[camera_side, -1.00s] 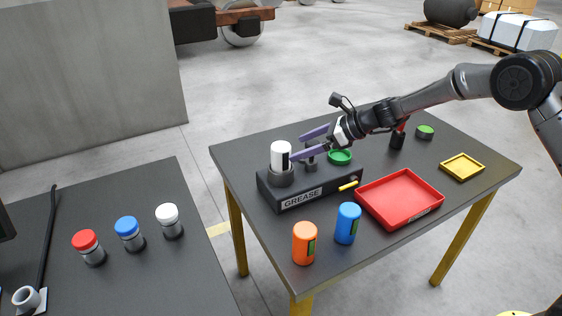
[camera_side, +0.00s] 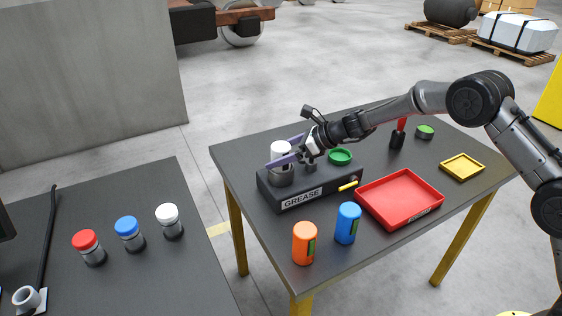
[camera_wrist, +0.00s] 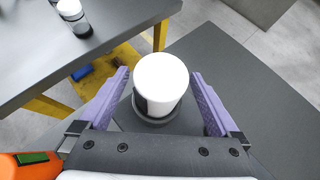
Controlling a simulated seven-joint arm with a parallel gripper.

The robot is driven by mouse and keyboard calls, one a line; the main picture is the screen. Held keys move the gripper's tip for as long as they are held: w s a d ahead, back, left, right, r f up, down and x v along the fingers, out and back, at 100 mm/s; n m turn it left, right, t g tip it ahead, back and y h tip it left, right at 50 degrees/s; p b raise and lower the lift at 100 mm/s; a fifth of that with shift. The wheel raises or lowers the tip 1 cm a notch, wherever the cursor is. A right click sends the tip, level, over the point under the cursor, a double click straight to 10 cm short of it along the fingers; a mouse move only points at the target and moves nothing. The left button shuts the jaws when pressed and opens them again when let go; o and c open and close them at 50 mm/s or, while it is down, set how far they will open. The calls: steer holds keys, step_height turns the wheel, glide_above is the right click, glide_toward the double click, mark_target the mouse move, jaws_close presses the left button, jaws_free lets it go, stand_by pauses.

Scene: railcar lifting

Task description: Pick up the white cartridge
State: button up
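The white cartridge (camera_side: 281,149) stands upright in a round socket of the black block labelled GREASE (camera_side: 331,191). My gripper (camera_side: 281,151) is at the cartridge, with its purple fingers on either side of it. In the wrist view the white cartridge (camera_wrist: 160,82) is between the two open fingers of my gripper (camera_wrist: 161,85). A gap shows on each side, so the fingers look apart from it. The near finger hides part of the cartridge's side in the side view.
An orange cartridge (camera_side: 304,243) and a blue cartridge (camera_side: 347,223) stand at the table's front. A red tray (camera_side: 432,208), a yellow tray (camera_side: 462,167) and a green lid (camera_side: 340,156) are to the right. A left table holds several capped bottles, one white-capped (camera_side: 168,215).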

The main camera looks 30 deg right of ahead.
steer(key=c, duration=1.4)
jaws_close()
steer(key=shift+r, duration=0.15)
